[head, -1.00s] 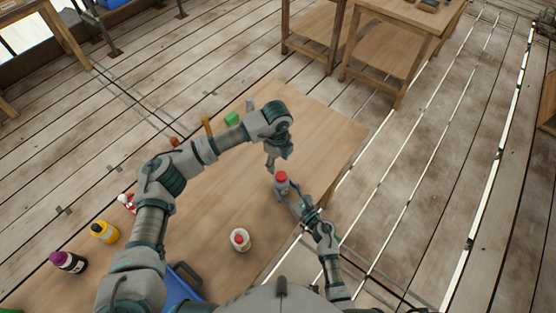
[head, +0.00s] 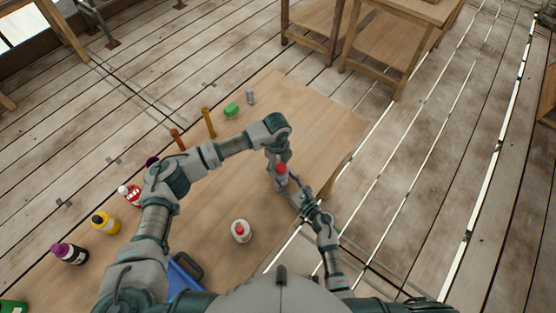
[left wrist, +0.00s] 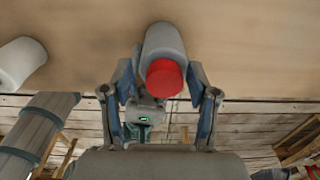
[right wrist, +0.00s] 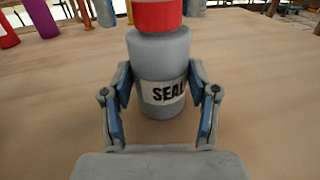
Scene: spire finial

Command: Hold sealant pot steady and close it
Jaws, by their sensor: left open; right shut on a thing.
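The sealant pot (right wrist: 160,55) is a grey cylinder with a label reading "SEA…", standing upright on the table. A red cap (head: 281,169) sits on its top; whether it is tight I cannot tell. The cap also shows in the left wrist view (left wrist: 164,78). My right gripper (right wrist: 160,95) is shut on the pot's body, one finger on each side. My left gripper (head: 279,158) is open, above the pot and pointing down. In the left wrist view its fingers (left wrist: 163,85) stand on either side of the cap, apart from it.
A white bottle with a red cap (head: 240,231) stands left of the pot on the wooden table (head: 322,128). Yellow (head: 105,224) and dark purple-capped (head: 69,253) bottles stand at the left. A blue container (head: 182,281) is near my body.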

